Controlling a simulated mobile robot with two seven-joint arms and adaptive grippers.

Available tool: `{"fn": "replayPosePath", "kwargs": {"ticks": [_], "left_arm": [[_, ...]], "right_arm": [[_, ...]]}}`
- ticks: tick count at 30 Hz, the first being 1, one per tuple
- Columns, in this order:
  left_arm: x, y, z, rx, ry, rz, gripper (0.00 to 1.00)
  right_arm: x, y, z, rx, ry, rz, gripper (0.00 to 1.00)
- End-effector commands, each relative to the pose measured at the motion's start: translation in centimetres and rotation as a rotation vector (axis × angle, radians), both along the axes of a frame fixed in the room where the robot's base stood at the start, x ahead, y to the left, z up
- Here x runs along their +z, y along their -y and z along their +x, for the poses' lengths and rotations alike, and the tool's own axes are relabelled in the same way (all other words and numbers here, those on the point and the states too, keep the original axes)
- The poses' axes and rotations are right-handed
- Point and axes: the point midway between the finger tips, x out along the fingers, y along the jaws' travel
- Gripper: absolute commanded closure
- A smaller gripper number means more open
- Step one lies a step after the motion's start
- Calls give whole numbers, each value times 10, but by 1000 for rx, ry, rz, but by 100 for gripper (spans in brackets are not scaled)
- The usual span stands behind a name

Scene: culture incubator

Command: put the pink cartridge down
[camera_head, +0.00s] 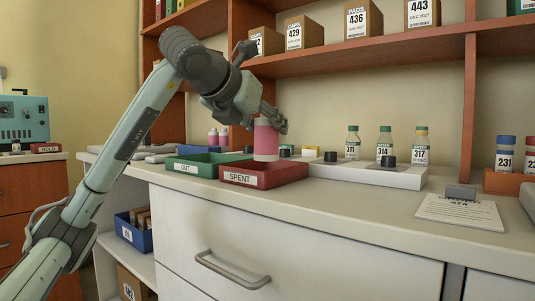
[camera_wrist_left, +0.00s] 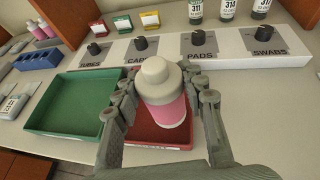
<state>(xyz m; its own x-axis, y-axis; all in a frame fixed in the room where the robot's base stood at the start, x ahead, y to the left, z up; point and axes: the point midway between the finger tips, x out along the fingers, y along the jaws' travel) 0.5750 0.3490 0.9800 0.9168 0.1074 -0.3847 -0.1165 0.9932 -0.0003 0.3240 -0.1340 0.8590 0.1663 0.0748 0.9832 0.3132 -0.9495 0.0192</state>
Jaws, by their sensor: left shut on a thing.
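The pink cartridge (camera_head: 265,141) is upright in my left gripper (camera_head: 268,118), which is shut on it. In the head view the cartridge is over the red tray labelled SPENT (camera_head: 262,180), and its lower end overlaps the tray's far part. In the left wrist view the cartridge (camera_wrist_left: 163,95) has a pale cap and stands between the two fingers, over the red tray (camera_wrist_left: 160,134). I cannot tell whether its base touches the tray floor. The green tray labelled OUT (camera_head: 186,168) is just left of the red one and looks empty. My right gripper is not in view.
A white panel with black knobs (camera_head: 375,172) stands right of the trays, with several labelled bottles (camera_head: 384,145) behind it. A blue rack (camera_wrist_left: 41,59) and pink cartridges (camera_wrist_left: 43,30) are behind the green tray. A clipboard (camera_head: 459,211) lies at the right. The counter's front edge is close to the trays.

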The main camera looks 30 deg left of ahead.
Motion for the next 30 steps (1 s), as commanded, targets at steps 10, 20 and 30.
{"fn": "replayPosePath", "kwargs": {"ticks": [10,20,30], "left_arm": [[-36,-2,6,3,-1,1,90],[-43,-1,6,0,2,-1,90],[-46,-1,6,0,1,-1,39]], "right_arm": [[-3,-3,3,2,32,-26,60],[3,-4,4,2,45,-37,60],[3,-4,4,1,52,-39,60]]}}
